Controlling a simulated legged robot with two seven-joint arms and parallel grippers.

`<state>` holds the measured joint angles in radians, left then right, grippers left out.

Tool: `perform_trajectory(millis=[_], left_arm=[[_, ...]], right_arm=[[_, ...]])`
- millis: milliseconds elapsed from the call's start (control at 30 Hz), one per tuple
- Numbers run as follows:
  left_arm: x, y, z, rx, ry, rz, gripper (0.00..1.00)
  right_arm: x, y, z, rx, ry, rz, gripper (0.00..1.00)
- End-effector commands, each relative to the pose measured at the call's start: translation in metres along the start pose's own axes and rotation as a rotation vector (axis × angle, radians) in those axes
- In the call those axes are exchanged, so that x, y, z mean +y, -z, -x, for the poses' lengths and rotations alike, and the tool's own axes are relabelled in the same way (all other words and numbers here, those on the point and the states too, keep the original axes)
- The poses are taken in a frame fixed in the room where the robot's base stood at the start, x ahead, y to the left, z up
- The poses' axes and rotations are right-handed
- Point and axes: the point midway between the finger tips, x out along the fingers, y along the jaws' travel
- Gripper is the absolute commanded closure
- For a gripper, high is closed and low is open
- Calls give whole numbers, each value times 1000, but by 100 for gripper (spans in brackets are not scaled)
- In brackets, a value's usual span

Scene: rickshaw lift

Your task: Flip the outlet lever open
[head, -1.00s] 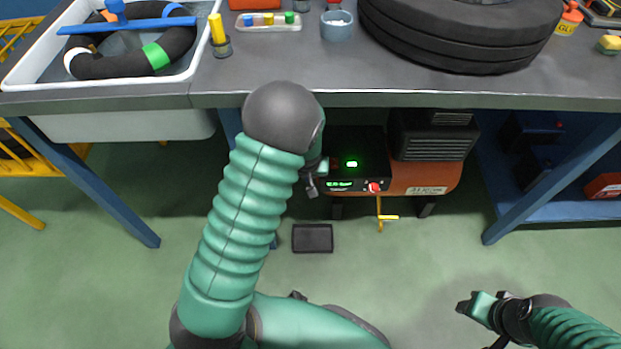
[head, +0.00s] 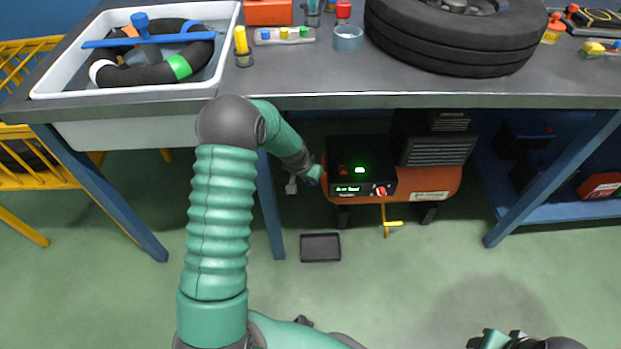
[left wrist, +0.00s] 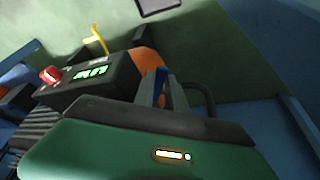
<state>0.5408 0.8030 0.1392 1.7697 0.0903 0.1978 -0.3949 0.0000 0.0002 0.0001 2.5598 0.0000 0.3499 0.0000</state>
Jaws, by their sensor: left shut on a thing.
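An orange compressor (head: 437,184) with a black control box (head: 362,165) stands under the bench. Its display is lit green and it has a red knob (head: 381,191). My left gripper (head: 316,174) is at the left end of the compressor, beside the control box. In the left wrist view its grey fingers are closed about a small upright blue lever (left wrist: 161,82), which looks like the outlet lever. The lever is hidden in the head view. A yellow handle (head: 393,223) hangs below the tank. My right gripper (head: 490,340) is cut off at the bottom edge.
The bench top (head: 330,76) overhangs the compressor, and a blue bench leg (head: 269,210) stands just left of my left gripper. A dark tray (head: 320,247) lies on the floor. A tire (head: 450,45) and a white basin (head: 130,93) are on the bench.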

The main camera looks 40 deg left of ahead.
Motion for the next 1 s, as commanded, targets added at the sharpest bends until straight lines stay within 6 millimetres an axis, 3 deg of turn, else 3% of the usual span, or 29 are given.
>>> perform_trajectory(millis=[300,333,400,767,1000], left_arm=[[-1,-2,-1,-4,0,0,100],[-1,-2,-1,-4,0,0,80],[-1,-2,-1,-4,0,0,75],[3,-1,-2,-1,9,19,75],[23,-3,0,-1,84,194,75]], right_arm=[[0,0,0,0,0,0,49],[0,0,0,0,0,0,49],[0,0,0,0,0,0,49],[0,-1,-2,0,0,0,49],[0,-2,-8,-1,0,0,49]])
